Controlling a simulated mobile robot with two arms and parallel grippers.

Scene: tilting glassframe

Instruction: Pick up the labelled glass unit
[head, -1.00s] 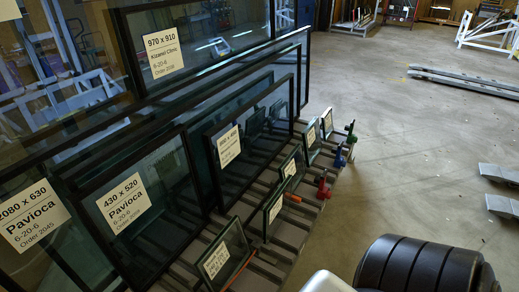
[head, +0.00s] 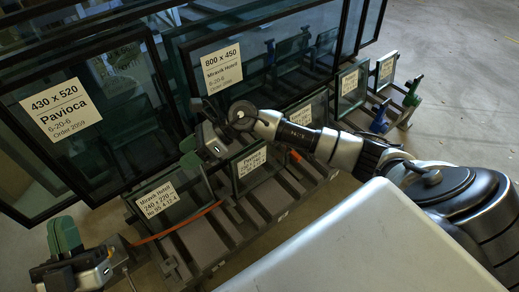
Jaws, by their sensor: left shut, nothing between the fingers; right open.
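Several small labelled glass units stand in a row on a slatted grey rack (head: 205,235). The nearest is labelled Miravik Hotell, 240 x 220 (head: 183,210). Behind it stands a Pavioca unit (head: 268,172), then further units (head: 310,108), (head: 352,90) and (head: 386,70). My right gripper (head: 189,154) has green-padded fingers and is open. In the picture it lies just above the Miravik Hotell unit and left of the Pavioca unit; whether it touches either is unclear. My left gripper (head: 64,236), also green-padded, is shut and empty at the lower left, left of the nearest unit.
Large framed panes labelled 430 x 520 Pavioca (head: 120,75) and 800 x 450 Miravik Hotell (head: 262,65) lean behind the row. A blue clamp (head: 380,116) and a green clamp (head: 412,92) stand at the rack's far right end. Open floor (head: 460,80) lies to the right.

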